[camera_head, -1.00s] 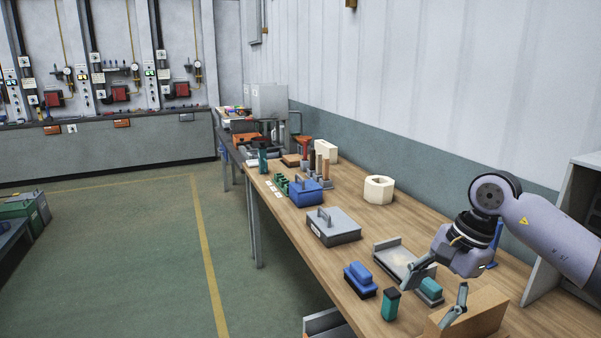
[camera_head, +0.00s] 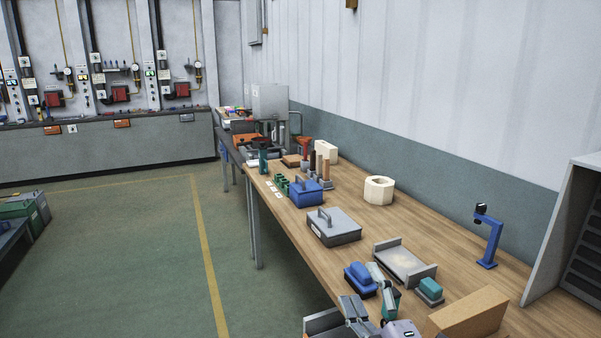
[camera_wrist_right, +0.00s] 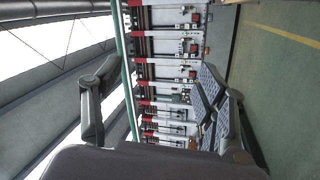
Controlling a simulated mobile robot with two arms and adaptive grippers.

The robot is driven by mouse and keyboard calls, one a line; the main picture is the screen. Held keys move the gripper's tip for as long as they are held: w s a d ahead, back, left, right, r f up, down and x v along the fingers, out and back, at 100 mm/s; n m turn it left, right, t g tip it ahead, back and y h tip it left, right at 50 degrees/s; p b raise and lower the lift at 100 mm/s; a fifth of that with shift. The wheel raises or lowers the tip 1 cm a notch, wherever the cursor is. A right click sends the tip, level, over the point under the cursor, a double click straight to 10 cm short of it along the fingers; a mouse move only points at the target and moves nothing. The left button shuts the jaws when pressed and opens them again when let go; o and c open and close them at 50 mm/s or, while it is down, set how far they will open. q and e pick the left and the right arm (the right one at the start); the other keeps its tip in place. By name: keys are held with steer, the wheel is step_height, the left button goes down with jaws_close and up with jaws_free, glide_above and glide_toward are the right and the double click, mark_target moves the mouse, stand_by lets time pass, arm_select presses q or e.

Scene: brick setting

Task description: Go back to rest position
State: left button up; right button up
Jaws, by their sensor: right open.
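My right gripper (camera_head: 358,282) is at the bottom of the head view, low by the front edge of the workbench. Its two fingers are spread apart with nothing between them. In the right wrist view both open fingers (camera_wrist_right: 162,88) show with no object between them. One finger partly covers a teal block (camera_head: 395,297) in the head view; I cannot tell whether they touch. My left gripper is not in view.
The wooden workbench (camera_head: 350,248) holds a blue-topped brush-like block (camera_head: 360,275), a grey tray (camera_head: 405,262), a grey lidded box (camera_head: 333,227), a cardboard-coloured box (camera_head: 466,314) and a blue stand (camera_head: 488,240).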

steer(key=s+d+f+m+g+h, duration=0.3)
steer(key=s+d+f+m+g, duration=0.15)
steer(key=f, duration=0.45)
steer(key=s+d+f+m+g+h, duration=0.35)
steer(key=f+m, duration=0.25)
steer(key=f, duration=0.2)
steer(key=s+d+f+m+g, duration=0.1)
steer(key=s+f+m+g, duration=0.25)
steer(key=s+f, duration=0.45)
steer(key=s+f+m+g, duration=0.2)
steer(key=s+f+g, duration=0.3)
steer(key=s, duration=0.8)
step_height(320, 180, down, 30)
steer(key=s+b, duration=0.1)
steer(key=b, duration=0.4)
steer(key=s+d+f+g+b, duration=0.2)
steer(key=s+d+f+b, duration=0.1)
steer(key=s+f, duration=1.3)
step_height(320, 180, down, 4)
steer(key=shift+s+r, duration=0.2)
steer(key=shift+s, duration=0.2)
